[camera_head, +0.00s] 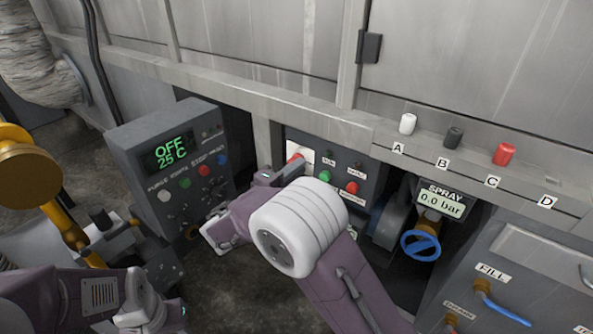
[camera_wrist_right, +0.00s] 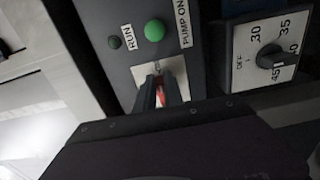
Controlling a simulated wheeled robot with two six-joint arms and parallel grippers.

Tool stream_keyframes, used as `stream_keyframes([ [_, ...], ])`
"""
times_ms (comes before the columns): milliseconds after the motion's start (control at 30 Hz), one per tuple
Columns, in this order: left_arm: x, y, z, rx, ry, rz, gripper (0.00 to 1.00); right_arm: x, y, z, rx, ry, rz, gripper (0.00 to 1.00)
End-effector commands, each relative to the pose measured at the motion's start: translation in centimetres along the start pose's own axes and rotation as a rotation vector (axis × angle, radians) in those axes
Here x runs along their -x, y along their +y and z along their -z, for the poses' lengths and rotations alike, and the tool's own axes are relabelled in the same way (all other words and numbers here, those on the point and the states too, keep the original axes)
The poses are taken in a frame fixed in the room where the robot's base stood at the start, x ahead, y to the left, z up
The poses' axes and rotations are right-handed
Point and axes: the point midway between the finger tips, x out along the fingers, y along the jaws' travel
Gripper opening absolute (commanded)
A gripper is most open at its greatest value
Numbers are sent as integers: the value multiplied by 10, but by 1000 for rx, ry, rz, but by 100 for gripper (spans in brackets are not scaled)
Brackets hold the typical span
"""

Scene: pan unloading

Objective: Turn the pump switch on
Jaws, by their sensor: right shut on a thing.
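The pump switch (camera_wrist_right: 160,97) is a red lever on a pale plate in the dark control panel (camera_head: 340,167). In the head view the plate and a bit of red show at the panel's upper left. My right gripper (camera_head: 278,174) reaches in from the lower right, its fingers at the plate. In the right wrist view its dark fingers (camera_wrist_right: 157,92) are closed around the red lever, hiding much of it. Whether the lever is up or down cannot be made out. My left arm (camera_head: 140,300) is at the lower left; its jaw state is unclear.
A green button (camera_wrist_right: 155,30) beside a "PUMP ON" label and a dark RUN lamp (camera_wrist_right: 114,43) are near the switch. A dial (camera_wrist_right: 270,57) is alongside. A display box (camera_head: 170,155) reads OFF, 25 C. A blue valve wheel (camera_head: 421,246) sits under the 0.0 bar spray gauge (camera_head: 441,203).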

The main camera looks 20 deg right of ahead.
Motion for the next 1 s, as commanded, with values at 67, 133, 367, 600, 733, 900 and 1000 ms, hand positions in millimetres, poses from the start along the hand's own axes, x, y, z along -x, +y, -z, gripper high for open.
stream_keyframes([
  [67, 0, 0, 0, 0, 0, 0, 36, 0, -1, 0, -1, 0, 2, 0],
  [133, 0, 0, 0, 0, 0, 0, 36, 0, -1, 0, -1, 1, 2, 0],
  [367, 0, 0, 0, 0, 0, 0, 36, 0, -1, 0, 0, 1, 1, 35],
  [600, 1, 0, 0, 0, 0, 0, 36, 1, 0, 0, 0, 1, 1, 35],
  [733, 14, 0, 1, 0, 0, 0, 36, 15, 5, 1, 2, 4, 1, 35],
  [900, 38, 1, 4, 0, 0, 0, 36, 54, 7, 2, 4, 6, 0, 35],
  [1000, 48, 1, 5, 0, 0, 0, 36, 73, 5, 1, 3, 4, 0, 35],
])
